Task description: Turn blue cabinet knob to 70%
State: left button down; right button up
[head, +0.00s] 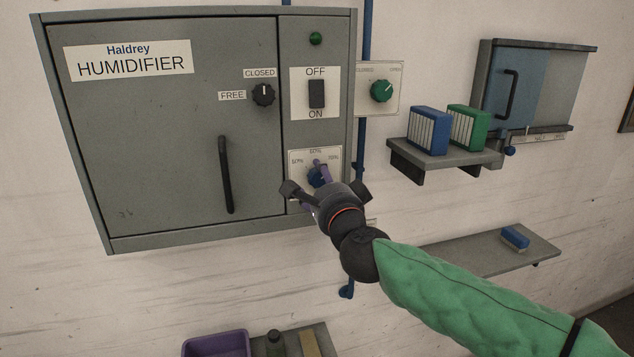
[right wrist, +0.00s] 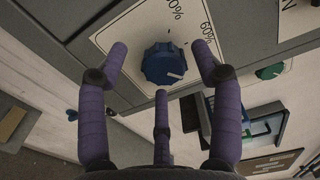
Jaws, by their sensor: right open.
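The blue knob (head: 316,177) sits on a white scale plate (head: 296,158) at the lower right of the grey humidifier cabinet. My right gripper (head: 321,180) is in front of it and partly covers it. In the right wrist view the blue knob (right wrist: 163,64) shows between the three spread purple fingers of my right gripper (right wrist: 161,66). The fingers are open, with gaps to the knob visible in that view. The knob's white mark points to the lower right of that picture. Some scale figures are hidden or cut off. My left gripper is not in view.
Above the knob are an on/off switch (head: 316,94) and a green lamp (head: 316,39). A black knob (head: 263,95) and door handle (head: 225,174) are on the left. A green knob (head: 381,90) and a shelf (head: 445,156) with blue and green boxes are on the right.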

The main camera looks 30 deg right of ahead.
jog(key=v, duration=1)
jog(key=shift+s, duration=0.15)
jog(key=shift+a+f, duration=0.15)
jog(key=shift+a, duration=0.05)
